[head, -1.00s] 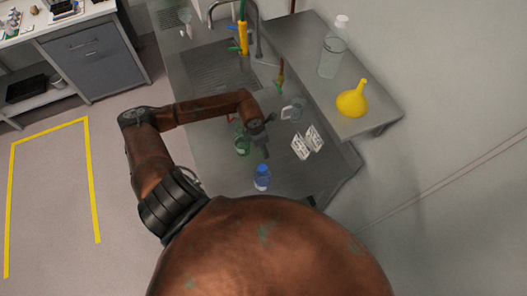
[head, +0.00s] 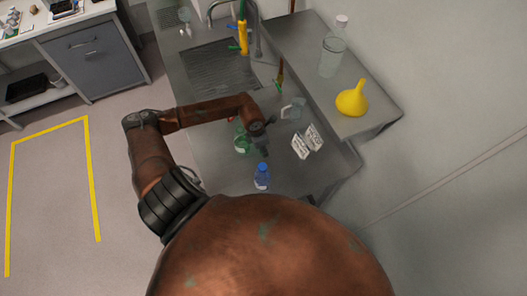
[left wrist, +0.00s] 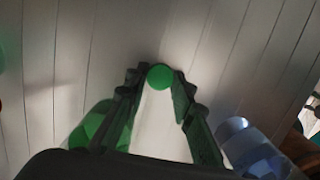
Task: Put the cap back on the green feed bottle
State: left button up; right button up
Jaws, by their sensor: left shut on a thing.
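My left gripper (left wrist: 160,80) is shut on a round green cap (left wrist: 160,76), held between its fingertips. In the head view the gripper (head: 264,150) is over the steel counter, between two small bottles. The green bottle (head: 242,145) stands just left of the gripper and is partly hidden by the arm. It also shows at the lower left of the left wrist view (left wrist: 90,124), behind the finger. The blue bottle (head: 262,180) with a blue cap stands nearer to me, and at the lower right of the left wrist view (left wrist: 245,148). My right gripper is not in view.
White labelled cards (head: 307,142) and a small grey-clear item (head: 292,108) lie right of the gripper. The sink (head: 220,68) and tap (head: 259,30) lie behind.

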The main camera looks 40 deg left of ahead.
pick_arm(q)
jog(key=shift+r, duration=0.1)
jog(key=shift+r, duration=0.35)
notch_tip(320, 180, up, 9)
jog(key=b, duration=0.1)
jog(key=shift+b, duration=0.4)
